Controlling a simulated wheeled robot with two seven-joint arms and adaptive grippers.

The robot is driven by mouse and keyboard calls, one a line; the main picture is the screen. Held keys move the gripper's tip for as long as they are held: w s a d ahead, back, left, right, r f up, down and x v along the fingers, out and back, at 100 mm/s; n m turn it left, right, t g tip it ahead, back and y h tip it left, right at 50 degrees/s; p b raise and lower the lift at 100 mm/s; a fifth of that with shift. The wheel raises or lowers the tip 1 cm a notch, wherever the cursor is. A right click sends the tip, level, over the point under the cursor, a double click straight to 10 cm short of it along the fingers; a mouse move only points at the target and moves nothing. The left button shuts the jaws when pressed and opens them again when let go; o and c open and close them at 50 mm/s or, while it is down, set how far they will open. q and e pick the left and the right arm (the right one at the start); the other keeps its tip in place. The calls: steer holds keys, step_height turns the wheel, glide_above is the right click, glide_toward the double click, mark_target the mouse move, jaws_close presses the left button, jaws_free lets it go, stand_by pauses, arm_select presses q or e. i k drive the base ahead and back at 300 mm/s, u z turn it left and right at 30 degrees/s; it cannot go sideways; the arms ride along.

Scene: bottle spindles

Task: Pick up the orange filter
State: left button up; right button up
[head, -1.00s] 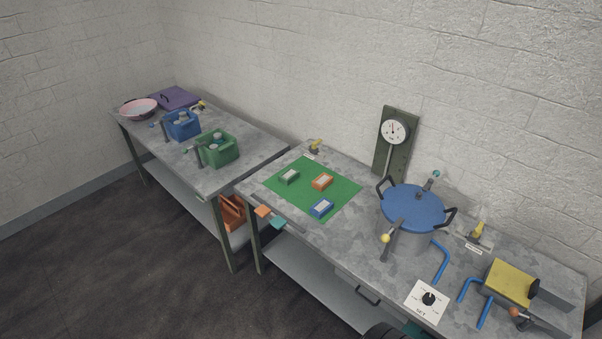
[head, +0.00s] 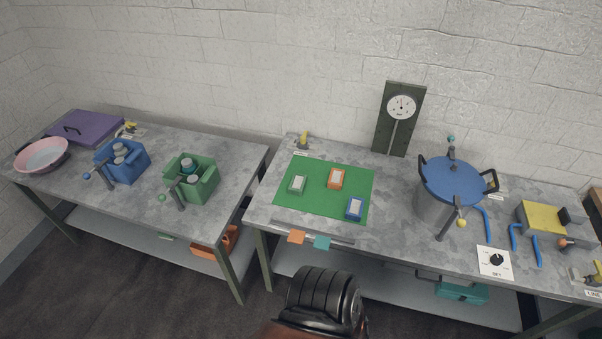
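The orange filter (head: 336,178) is a small orange block with a pale top. It lies on the green mat (head: 317,210) on the right-hand table, between a green block (head: 297,185) and a blue block (head: 354,208). Nothing touches it. A black and orange-brown part of my own body shows at the bottom middle, below the table's front edge. Neither gripper's fingers can be made out in the head view.
A pot with a blue lid (head: 452,182) stands right of the mat, with a gauge board (head: 399,120) behind. Orange (head: 296,237) and teal (head: 321,242) tabs hang at the front edge. The left table holds blue (head: 122,161) and green (head: 192,178) crates.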

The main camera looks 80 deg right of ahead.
mark_target(336, 176)
steer(key=i, duration=1.05)
steer(key=z, duration=3.85)
